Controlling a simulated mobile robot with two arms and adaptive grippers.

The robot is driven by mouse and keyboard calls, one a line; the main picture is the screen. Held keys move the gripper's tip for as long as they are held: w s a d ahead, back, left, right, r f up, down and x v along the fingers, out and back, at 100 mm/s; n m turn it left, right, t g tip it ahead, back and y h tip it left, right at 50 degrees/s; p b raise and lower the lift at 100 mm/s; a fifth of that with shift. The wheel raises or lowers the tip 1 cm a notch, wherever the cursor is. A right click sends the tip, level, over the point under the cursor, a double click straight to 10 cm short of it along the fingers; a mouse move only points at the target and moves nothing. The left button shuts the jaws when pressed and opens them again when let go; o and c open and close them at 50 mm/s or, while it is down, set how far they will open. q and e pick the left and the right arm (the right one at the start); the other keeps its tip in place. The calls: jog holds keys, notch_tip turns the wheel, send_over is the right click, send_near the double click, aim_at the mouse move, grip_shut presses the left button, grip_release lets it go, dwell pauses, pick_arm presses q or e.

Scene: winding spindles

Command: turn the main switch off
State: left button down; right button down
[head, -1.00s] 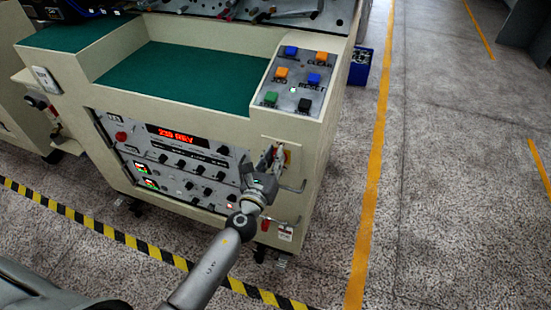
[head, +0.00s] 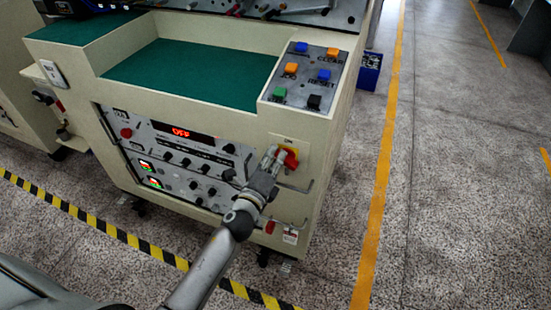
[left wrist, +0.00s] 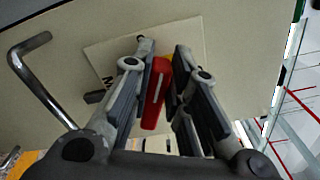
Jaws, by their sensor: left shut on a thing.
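The main switch (head: 291,159) has a red handle on a yellow plate, on the front of the cream cabinet. In the left wrist view the red handle (left wrist: 156,93) stands between my two fingers. My left gripper (head: 276,158) is at the switch, shut on the red handle. The gripper covers part of the switch in the head view. The red display (head: 181,132) on the cabinet's control panel reads OFF. My right gripper is not in view.
A metal handle (left wrist: 42,82) sticks out beside the switch. A panel of coloured buttons (head: 306,76) lies above it. Yellow-black tape (head: 95,231) runs along the floor at the cabinet's front. Open floor lies to the right.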

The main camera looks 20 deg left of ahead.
pick_arm(q)
jog(key=n, duration=0.2)
jog(key=f+n, duration=0.1)
jog(key=shift+a+n+b, duration=0.15)
jog(key=shift+n+b, duration=0.2)
jog(key=shift+n, duration=0.05)
jog(key=shift+f+n, duration=0.15)
jog(key=shift+n, duration=0.45)
jog(key=shift+f, duration=0.1)
jog(key=c, duration=1.4)
grip_release()
jog(key=shift+s, duration=0.15)
jog(key=s, duration=1.1)
jog(key=shift+s+a, duration=0.2)
jog(key=shift+s, duration=0.2)
